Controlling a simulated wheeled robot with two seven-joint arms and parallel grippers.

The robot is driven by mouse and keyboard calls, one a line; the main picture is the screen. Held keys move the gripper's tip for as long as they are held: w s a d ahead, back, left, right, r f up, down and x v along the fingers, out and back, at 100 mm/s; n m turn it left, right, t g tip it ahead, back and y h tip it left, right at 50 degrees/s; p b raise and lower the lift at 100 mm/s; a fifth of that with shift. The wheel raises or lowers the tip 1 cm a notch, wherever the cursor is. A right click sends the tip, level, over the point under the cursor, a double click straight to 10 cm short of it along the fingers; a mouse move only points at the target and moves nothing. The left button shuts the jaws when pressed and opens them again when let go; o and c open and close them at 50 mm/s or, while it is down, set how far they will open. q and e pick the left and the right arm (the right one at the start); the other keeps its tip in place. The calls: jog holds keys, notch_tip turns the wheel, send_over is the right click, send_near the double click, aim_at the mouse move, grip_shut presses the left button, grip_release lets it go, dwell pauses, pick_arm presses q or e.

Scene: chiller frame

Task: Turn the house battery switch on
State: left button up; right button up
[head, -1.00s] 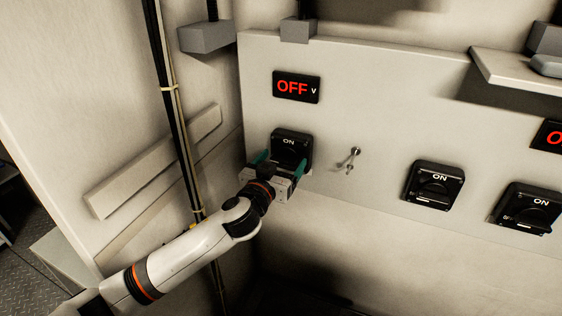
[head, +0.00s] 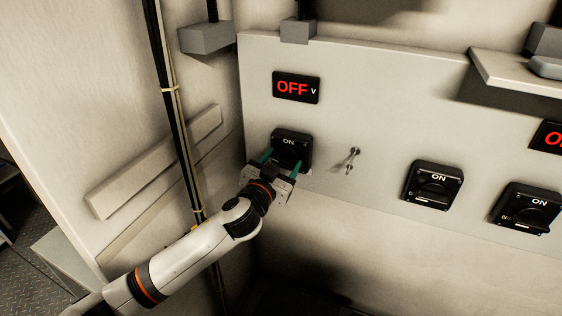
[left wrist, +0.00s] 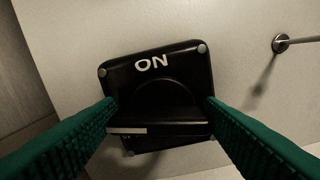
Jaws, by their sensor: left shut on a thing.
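A black rotary switch (head: 291,143) marked ON is mounted on the pale panel, below a display (head: 296,87) reading OFF in red. It fills the middle of the left wrist view (left wrist: 155,66), tilted in that picture. My left gripper (head: 281,163) is at this switch, its green fingers shut on the sides of the switch's knob (left wrist: 158,105). A pale mark shows on the knob's near left part, and it lies roughly crosswise in the wrist view. The lower part of the switch is partly hidden by the gripper. My right gripper is not in view.
A small metal toggle (head: 352,160) sticks out right of the switch. Two similar black switches, one nearer (head: 433,185) and one farther right (head: 528,207), sit on the same panel. Dark cables (head: 175,110) run down the left wall. A shelf (head: 515,75) juts out at upper right.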

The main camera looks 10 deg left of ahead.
pick_arm(q)
jog(key=m+p, duration=0.1)
jog(key=m, duration=0.3)
jog(key=shift+d+m, duration=0.1)
jog(key=shift+m, duration=0.2)
jog(key=m+p, duration=0.1)
jog(key=m, duration=0.2)
jog(key=shift+d+m, duration=0.1)
jog(key=shift+m, duration=0.3)
jog(key=m+p, duration=0.1)
jog(key=m, duration=0.3)
jog(key=shift+p, duration=0.4)
jog(key=shift+f+m+p, duration=0.15)
jog(key=shift+m+p, duration=0.25)
jog(key=shift+m, duration=1.1)
jog(key=shift+d, duration=0.1)
jog(key=o, duration=1)
jog(key=shift+s, duration=0.1)
